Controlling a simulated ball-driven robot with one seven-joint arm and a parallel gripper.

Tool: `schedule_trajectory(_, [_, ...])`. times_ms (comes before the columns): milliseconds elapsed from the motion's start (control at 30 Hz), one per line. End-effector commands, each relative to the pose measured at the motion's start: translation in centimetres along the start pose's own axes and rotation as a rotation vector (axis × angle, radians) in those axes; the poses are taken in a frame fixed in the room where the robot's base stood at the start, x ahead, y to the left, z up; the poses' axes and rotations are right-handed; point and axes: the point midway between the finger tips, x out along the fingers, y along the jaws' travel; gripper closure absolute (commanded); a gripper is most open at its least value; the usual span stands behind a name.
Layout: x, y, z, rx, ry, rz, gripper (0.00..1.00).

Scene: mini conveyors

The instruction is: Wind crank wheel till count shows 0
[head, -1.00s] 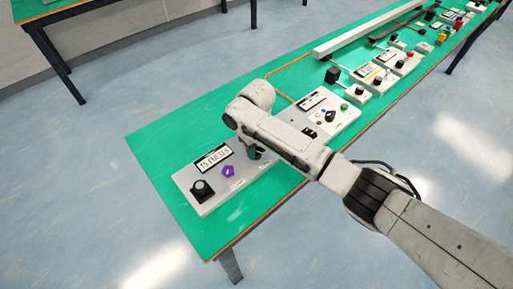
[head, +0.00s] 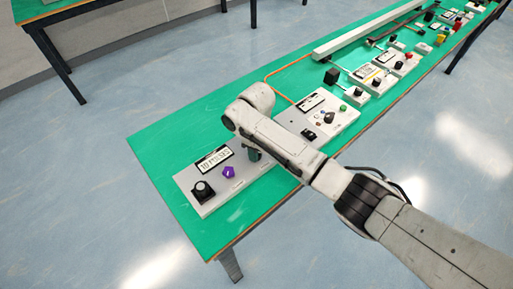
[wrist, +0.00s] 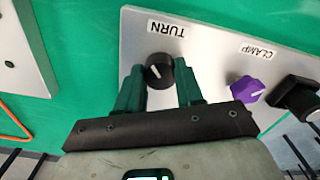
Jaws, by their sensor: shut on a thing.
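A white control panel (head: 216,202) lies on the green bench. Its display (head: 214,159) is small and blurred and seems to read 10 PULSES. A black round knob (wrist: 158,71) with a white pointer mark, beside the label TURN, is the turning control; no separate crank handle shows. My gripper (wrist: 160,80) is shut on this knob, one dark green finger on each side. In the head view, my gripper (head: 253,155) shows only partly below my wrist, and the knob is hidden.
On the same panel are a purple knob (head: 229,172) by the label CLAMP and a larger black knob (head: 203,191) at the near end. Another panel (head: 326,110) with buttons lies just beyond my arm. Bare green bench (head: 160,140) is free at the left.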

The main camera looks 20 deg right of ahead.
Motion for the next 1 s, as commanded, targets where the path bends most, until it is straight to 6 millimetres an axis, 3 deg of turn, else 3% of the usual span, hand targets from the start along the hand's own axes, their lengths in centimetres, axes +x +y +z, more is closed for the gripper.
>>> schedule_trajectory(500, [-0.08,0.02,-0.05,-0.415,0.001,0.0,0.94])
schedule_trajectory(1000, [-0.06,0.03,-0.1,-0.554,0.002,0.001,0.94])
